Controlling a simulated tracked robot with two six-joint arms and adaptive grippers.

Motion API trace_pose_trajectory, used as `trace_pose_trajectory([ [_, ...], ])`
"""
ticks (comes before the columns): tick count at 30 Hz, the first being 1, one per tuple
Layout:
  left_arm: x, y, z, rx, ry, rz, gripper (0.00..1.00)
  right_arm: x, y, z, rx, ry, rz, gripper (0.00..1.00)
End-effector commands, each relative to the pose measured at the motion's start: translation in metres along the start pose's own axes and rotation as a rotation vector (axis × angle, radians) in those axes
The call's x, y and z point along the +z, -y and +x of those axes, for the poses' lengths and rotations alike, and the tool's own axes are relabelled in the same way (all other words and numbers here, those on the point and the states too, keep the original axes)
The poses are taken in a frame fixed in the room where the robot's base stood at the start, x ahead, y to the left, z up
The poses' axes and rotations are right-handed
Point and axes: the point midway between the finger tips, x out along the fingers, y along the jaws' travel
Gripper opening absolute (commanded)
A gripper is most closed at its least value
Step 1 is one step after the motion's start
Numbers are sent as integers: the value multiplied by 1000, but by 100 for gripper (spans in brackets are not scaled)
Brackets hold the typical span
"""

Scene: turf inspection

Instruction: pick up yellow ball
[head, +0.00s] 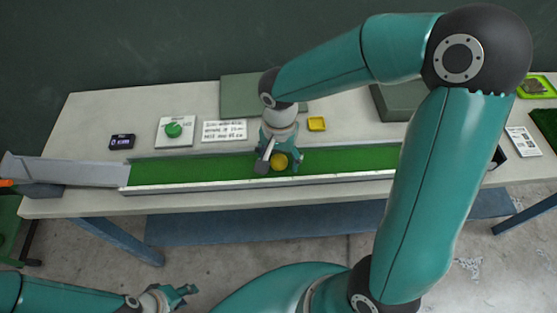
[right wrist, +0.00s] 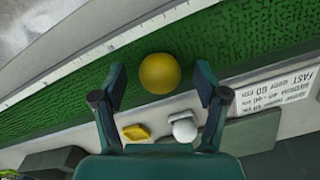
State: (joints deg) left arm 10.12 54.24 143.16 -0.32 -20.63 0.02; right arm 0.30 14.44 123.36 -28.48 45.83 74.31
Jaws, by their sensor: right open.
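The yellow ball (head: 279,161) rests on the green turf strip (head: 200,168) in the trough on the table. My right gripper (head: 279,166) reaches down over it in the head view. In the right wrist view the yellow ball (right wrist: 160,73) lies between and slightly beyond the two dark fingertips of my right gripper (right wrist: 161,85), which is open with a gap on each side of the ball. My left gripper (head: 178,295) is low at the left in the head view, away from the table; its fingers appear spread apart.
A grey ramp (head: 75,172) joins the turf's left end. Behind the turf are a yellow dish (head: 316,124), a printed card (head: 224,131), a green knob (head: 173,130) on a white plate and a dark device (head: 122,142). A white ball (right wrist: 184,130) shows near the dish (right wrist: 136,132).

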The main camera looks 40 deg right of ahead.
Motion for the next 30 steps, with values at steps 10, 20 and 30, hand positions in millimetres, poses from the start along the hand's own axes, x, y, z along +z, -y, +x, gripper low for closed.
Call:
trace_pose_trajectory([
  [10, 0, 0, 0, 0, 0, 0, 40, 0, 0, -1, -1, 0, 0, 28],
  [20, 0, 0, 0, 0, 0, 0, 40, 0, 0, -1, -1, -1, 0, 10],
  [30, 0, 0, 0, 0, 0, 0, 40, -1, 1, -22, -4, -4, -1, 10],
])
